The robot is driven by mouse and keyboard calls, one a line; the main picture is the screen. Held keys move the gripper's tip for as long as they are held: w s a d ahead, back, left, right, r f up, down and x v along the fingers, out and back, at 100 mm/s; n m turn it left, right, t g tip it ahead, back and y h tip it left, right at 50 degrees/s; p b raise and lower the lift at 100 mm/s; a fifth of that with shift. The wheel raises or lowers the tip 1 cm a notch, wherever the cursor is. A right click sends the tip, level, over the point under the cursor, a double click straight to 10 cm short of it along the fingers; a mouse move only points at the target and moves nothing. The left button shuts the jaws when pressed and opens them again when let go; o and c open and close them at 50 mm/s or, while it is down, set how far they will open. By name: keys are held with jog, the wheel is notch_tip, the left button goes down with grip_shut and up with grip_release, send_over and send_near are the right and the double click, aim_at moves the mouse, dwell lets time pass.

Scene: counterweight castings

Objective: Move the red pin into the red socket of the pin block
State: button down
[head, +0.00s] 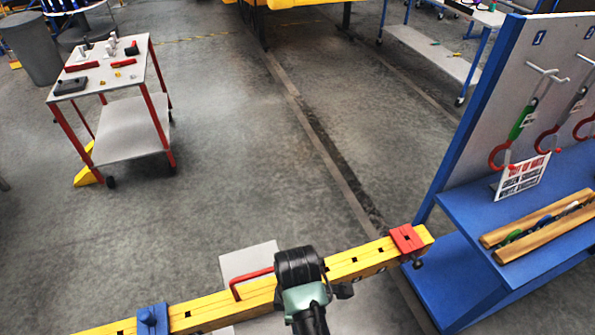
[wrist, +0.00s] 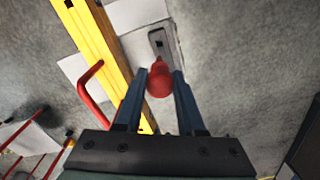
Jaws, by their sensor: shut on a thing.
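My gripper (wrist: 158,84) is shut on the red pin (wrist: 160,80) in the wrist view; the pin's rounded red end shows between the two fingers. In the head view my gripper (head: 301,268) is seen from behind over the yellow beam (head: 355,257), and it hides the pin. The beam, apparently the pin block, has a red socket (head: 407,238) with a dark hole near its right end, to the right of my gripper. In the wrist view the beam (wrist: 92,40) lies left of the pin.
A red bar handle (head: 250,275) rises beside the beam, left of my gripper. A grey piece with a square hole (wrist: 158,43) lies beyond the pin. A blue bench (head: 530,215) with a sign stands at right. A red-legged cart (head: 125,125) stands back left; floor between is clear.

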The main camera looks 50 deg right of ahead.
notch_tip(320, 180, down, 16)
jog(key=b, duration=0.9)
dwell(1.7)
jog(key=shift+r, duration=0.1)
jog(key=shift+c, duration=2.2)
grip_release()
jog(key=shift+r, duration=0.1)
notch_tip(320, 180, up, 13)
jog(key=shift+f, duration=0.1)
